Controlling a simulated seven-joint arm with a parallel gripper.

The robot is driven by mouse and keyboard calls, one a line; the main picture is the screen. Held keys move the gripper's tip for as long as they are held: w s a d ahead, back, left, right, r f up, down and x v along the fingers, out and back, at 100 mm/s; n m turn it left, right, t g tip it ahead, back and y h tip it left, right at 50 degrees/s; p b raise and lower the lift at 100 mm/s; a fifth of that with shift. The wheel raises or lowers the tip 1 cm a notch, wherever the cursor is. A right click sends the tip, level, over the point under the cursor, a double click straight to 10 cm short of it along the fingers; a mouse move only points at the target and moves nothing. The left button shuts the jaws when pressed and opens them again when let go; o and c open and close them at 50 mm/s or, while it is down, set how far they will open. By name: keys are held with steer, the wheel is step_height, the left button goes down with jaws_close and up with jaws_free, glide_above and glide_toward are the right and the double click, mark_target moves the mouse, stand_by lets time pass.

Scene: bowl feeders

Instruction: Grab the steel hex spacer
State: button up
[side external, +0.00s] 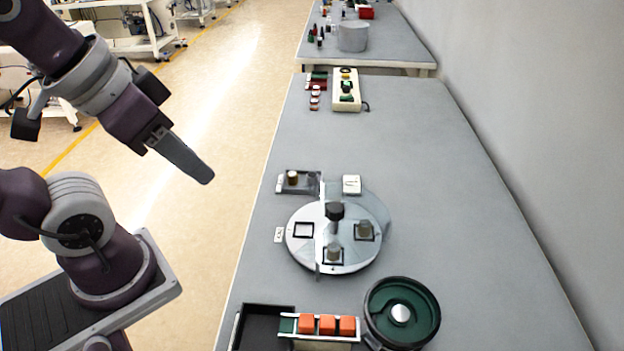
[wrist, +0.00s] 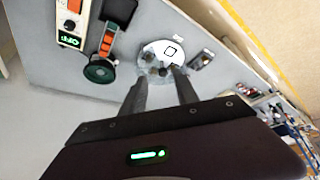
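A round grey dial plate (side external: 300,255) lies on the table in the side external view, with a dark knob (side external: 335,210) at its middle. Two small grey metal pieces stand in square nests on it, one at the front (side external: 334,251) and one at the right (side external: 365,229). Either could be the steel hex spacer; their shape is too small to tell. My gripper (side external: 207,176) is in the air left of the table, well away from the plate. In the wrist view the gripper (wrist: 161,74) has its fingers apart and empty, with the plate (wrist: 172,44) beyond the tips.
A small tray with a brownish cylinder (side external: 292,177) and a white block (side external: 352,184) sit behind the plate. A green-lined bowl (side external: 418,330) and a rail with orange blocks (side external: 327,324) are in front. The table's right side is clear.

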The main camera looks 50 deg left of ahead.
steer(key=w+d+f+n+g+h, duration=0.1)
steer(key=w+n+g+h, duration=0.3)
steer(key=w, duration=0.6)
steer(key=n+t+h, duration=0.4)
steer(key=n+h, duration=0.2)
steer(key=n, duration=1)
glide_above(308, 174)
steer(key=s+d, duration=0.4)
steer(key=s, duration=0.1)
step_height(308, 174, down, 17)
steer(key=a+f+n+t, duration=0.1)
steer(key=a+f+n, duration=0.1)
steer(key=f, duration=0.1)
steer(key=a+f+n+t, duration=0.1)
steer(key=a+f+n, duration=0.1)
steer(key=a+f, duration=0.1)
steer(key=a+f+n+t, duration=0.1)
steer(key=a+f+n, duration=0.1)
steer(key=f, duration=0.2)
steer(key=shift+w+a+f+t, duration=0.3)
steer(key=shift+w+a+t, duration=0.05)
steer(key=shift+a+t, duration=0.05)
steer(key=shift+n, duration=0.4)
steer(key=x, duration=0.4)
steer(key=f+x, duration=0.1)
steer(key=x, duration=0.1)
steer(key=shift+w+f, duration=0.15)
steer(key=shift+w, duration=0.2)
jaws_close()
